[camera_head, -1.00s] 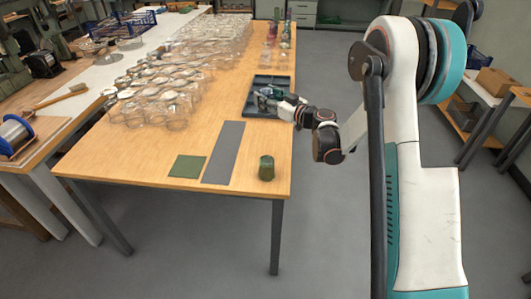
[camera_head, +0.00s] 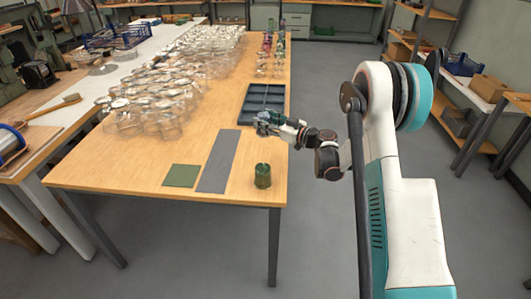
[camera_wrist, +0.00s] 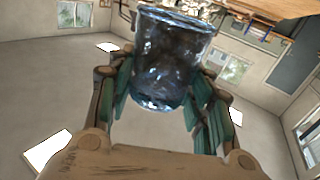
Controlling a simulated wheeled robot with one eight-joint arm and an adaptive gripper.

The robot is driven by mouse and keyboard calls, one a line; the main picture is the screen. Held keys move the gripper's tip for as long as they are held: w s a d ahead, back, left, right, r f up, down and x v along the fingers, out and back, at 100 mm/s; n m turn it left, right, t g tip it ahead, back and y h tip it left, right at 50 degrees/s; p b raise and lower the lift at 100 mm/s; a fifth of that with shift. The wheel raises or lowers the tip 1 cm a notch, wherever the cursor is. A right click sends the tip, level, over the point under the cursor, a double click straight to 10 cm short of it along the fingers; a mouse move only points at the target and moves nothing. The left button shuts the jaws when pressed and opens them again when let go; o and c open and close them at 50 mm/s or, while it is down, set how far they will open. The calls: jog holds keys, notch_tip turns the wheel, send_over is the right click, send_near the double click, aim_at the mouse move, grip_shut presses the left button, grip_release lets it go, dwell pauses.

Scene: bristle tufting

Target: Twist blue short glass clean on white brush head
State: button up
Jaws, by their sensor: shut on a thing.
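My gripper (camera_head: 268,121) is over the right part of the wooden table, just in front of the dark tray. In the wrist view my gripper (camera_wrist: 160,82) is shut on a blue short glass (camera_wrist: 172,52), with a finger on either side of it. The glass looks clear blue and shiny, and one end of it faces my palm. In the head view the glass is too small to make out clearly in the fingers. I cannot make out a white brush head in any view. A green cylinder (camera_head: 263,176) stands on the table's near right corner.
A dark compartment tray (camera_head: 265,86) lies behind my gripper. A grey strip (camera_head: 219,162) and a green square mat (camera_head: 181,175) lie at the front. Many clear glasses (camera_head: 150,110) crowd the table's left and back. Taller coloured glassware (camera_head: 268,58) stands at the back right.

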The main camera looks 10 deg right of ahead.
notch_tip(320, 180, down, 13)
jog(key=b, duration=0.4)
jog(key=shift+r, duration=0.25)
jog(key=o, duration=1.2)
